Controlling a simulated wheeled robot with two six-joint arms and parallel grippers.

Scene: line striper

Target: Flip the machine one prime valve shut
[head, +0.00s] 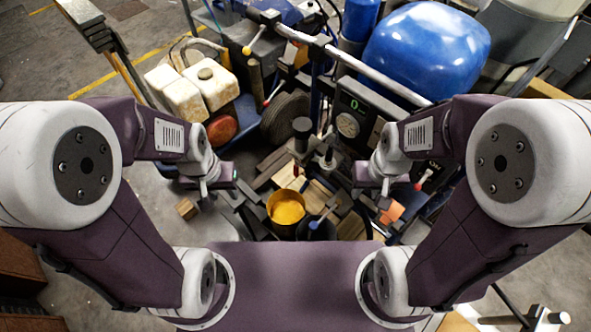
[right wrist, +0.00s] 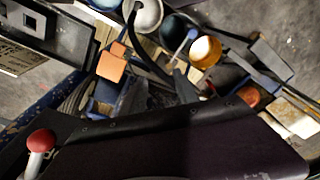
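The line striper (head: 360,115) stands ahead of me, with a dark panel marked 0 and a round gauge. A red-tipped lever (head: 420,186) shows at its right, beside my right wrist; a red-knobbed lever on a pale stem (right wrist: 40,142) shows at lower left in the right wrist view. A small red handle (head: 296,170) shows near the middle of the machine. I cannot tell which of these is the machine one prime valve. My left gripper (head: 250,212) looks open and empty, left of the yellow pot. My right gripper (head: 352,208) looks open and empty, right of it.
A pot of yellow paint (head: 286,208) and a dark pot with a blue-handled brush (head: 318,226) sit between my grippers. An orange block (head: 391,212) lies at right. White jugs (head: 190,88), a blue tank (head: 428,50) and a long metal bar (head: 350,62) crowd the back.

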